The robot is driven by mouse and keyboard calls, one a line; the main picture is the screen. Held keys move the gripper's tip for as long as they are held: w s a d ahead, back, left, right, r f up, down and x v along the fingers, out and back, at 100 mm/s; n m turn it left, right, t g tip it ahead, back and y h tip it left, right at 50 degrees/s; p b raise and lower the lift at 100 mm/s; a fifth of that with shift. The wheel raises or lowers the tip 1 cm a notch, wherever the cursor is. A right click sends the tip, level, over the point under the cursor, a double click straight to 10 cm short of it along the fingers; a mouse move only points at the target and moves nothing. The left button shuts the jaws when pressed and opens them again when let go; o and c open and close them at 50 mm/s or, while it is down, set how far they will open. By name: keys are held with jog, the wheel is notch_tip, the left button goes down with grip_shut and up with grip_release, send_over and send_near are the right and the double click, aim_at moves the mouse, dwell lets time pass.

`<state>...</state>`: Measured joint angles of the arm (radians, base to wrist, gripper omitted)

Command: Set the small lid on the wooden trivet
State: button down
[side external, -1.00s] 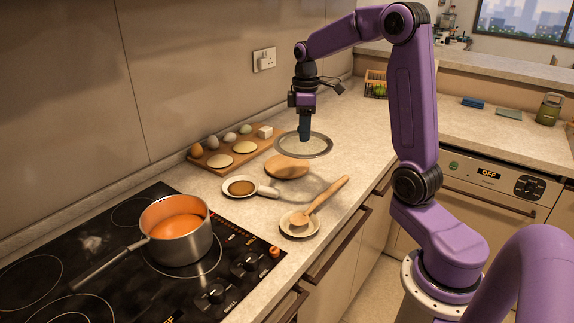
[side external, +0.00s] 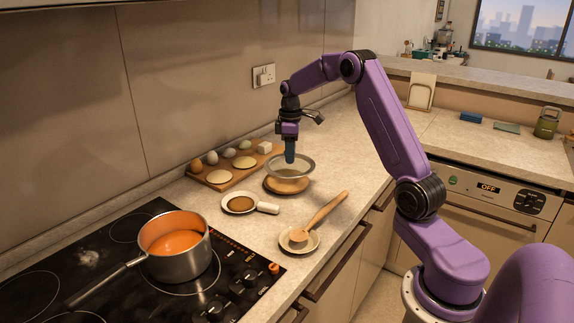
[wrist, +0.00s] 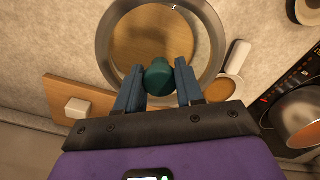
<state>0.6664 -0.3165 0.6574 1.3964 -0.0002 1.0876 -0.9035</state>
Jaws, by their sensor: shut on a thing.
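The small lid (side external: 306,164) is a round glass disc with a metal rim. My gripper (side external: 290,158) is shut on the lid's teal knob and holds the lid level over the wooden trivet (side external: 287,186). In the wrist view the knob (wrist: 159,78) sits between the two blue fingers, and the lid's rim (wrist: 106,40) circles the trivet (wrist: 150,30) seen through the glass. The lid looks just above the trivet; I cannot tell whether they touch.
A wooden board (side external: 205,180) with several eggs, flat rounds and a white block lies behind. A small white dish with a handle (side external: 268,208) and a spoon on a saucer (side external: 300,242) are nearer. An orange-filled pot (side external: 180,262) stands on the hob.

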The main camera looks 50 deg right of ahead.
jog(key=shift+w+d+f, duration=0.2)
jog(key=shift+w+f, duration=0.3)
jog(key=shift+f, duration=0.15)
jog(key=shift+w+d+f, duration=0.2)
jog(key=shift+w+f, duration=0.3)
jog(key=shift+f, duration=1.6)
jog(key=shift+f, duration=0.15)
jog(key=c, duration=0.7)
grip_release()
